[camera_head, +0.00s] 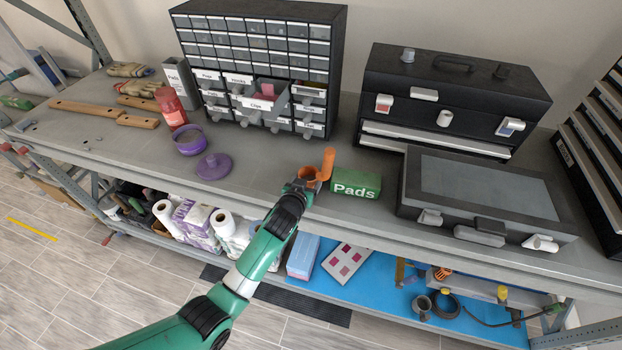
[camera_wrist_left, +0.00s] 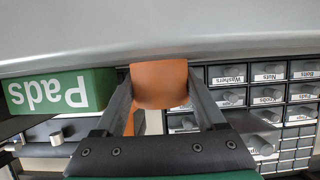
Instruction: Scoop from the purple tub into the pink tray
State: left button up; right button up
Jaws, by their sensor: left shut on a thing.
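The purple tub (camera_head: 189,141) stands open on the bench top at the left, in front of the red bottle. A purple lid (camera_head: 214,167) with a knob lies apart, in front and to the right of it. My left gripper (camera_head: 303,185) is shut on an orange scoop (camera_head: 327,163) near the front edge of the bench, beside the green Pads box. The orange scoop (camera_wrist_left: 160,83) also shows between the fingers in the left wrist view. No plainly pink tray shows; a small pink thing (camera_head: 268,89) sits in a pulled-out drawer. My right gripper is not in view.
The green Pads box (camera_head: 355,186) is close to the right of the scoop. The drawer cabinet (camera_head: 258,60) stands behind, with its Clips drawer (camera_head: 264,103) out. A black toolbox (camera_head: 440,100) and grey case (camera_head: 480,195) fill the right. Bench between lid and scoop is clear.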

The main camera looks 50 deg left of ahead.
pick_arm(q)
jog(key=shift+r, duration=0.6)
jog(key=r, duration=0.3)
jog(key=shift+s+r, duration=0.1)
jog(key=shift+s, duration=0.25)
jog(key=s+r+p, duration=0.8)
jog(key=s+p, duration=0.2)
jog(key=s, duration=0.3)
jog(key=shift+s+r, duration=0.15)
jog(key=shift+r, duration=0.15)
